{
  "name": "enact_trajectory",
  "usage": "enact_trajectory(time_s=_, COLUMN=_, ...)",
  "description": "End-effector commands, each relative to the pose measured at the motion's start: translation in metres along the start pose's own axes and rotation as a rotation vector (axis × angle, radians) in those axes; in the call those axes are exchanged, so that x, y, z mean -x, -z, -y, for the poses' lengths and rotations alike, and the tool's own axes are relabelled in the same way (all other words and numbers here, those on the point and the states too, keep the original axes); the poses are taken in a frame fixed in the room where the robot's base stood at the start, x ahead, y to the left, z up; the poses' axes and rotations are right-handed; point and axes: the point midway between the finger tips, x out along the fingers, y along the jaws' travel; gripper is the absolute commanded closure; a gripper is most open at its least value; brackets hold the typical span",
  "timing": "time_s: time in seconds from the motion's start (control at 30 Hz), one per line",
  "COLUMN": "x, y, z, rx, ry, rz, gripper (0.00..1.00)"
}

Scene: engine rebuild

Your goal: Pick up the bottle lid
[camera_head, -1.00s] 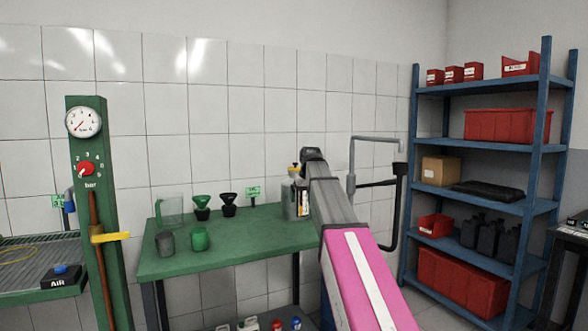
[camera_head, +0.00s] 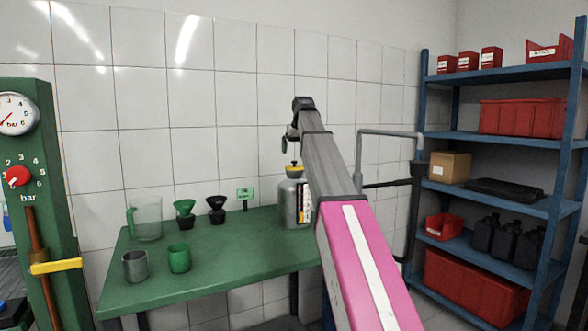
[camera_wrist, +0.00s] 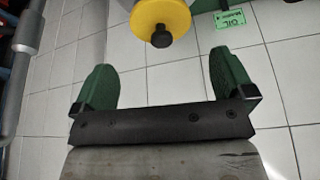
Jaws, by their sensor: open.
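The bottle lid (camera_head: 294,169) is yellow with a dark knob on top. It sits on a grey metal bottle (camera_head: 291,203) standing upright at the right end of the green table. In the wrist view the lid (camera_wrist: 161,18) shows at the top edge, beyond the fingertips and roughly centred between them. My gripper (camera_wrist: 163,65) has its two green fingers spread wide with nothing between them. In the head view it is mostly hidden behind my arm, and a green finger shows just above the lid. The lid and the fingers look apart.
The green table (camera_head: 215,255) also holds a clear jug (camera_head: 146,220), two funnels, a grey cup (camera_head: 135,266), a green cup (camera_head: 179,258) and a small green sign (camera_head: 245,194). A grey pipe frame (camera_head: 388,134) and a blue shelf (camera_head: 497,138) stand to the right. A tiled wall is behind.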

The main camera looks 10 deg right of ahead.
Motion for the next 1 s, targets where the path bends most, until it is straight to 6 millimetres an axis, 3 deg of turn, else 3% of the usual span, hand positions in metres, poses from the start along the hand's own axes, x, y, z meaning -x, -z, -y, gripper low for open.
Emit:
enact_trajectory(time_s=0.1, x=-0.019, y=0.000, z=0.000, rx=0.000, ry=0.000, rz=0.000, gripper=0.00)
enact_trajectory(time_s=0.37, x=-0.037, y=0.000, z=0.000, rx=0.000, ry=-0.001, rz=-0.001, gripper=0.00)
enact_trajectory(time_s=0.7, x=-0.079, y=0.000, z=0.001, rx=-0.001, ry=-0.001, rz=0.000, gripper=0.00)
enact_trajectory(time_s=0.93, x=-0.081, y=0.000, z=0.001, rx=0.000, ry=-0.001, rz=-0.001, gripper=0.00)
enact_trajectory(time_s=0.97, x=-0.081, y=0.000, z=0.001, rx=0.000, ry=-0.001, rz=-0.001, gripper=0.06)
enact_trajectory(time_s=1.0, x=-0.081, y=0.000, z=0.001, rx=0.000, ry=-0.001, rz=-0.001, gripper=0.20)
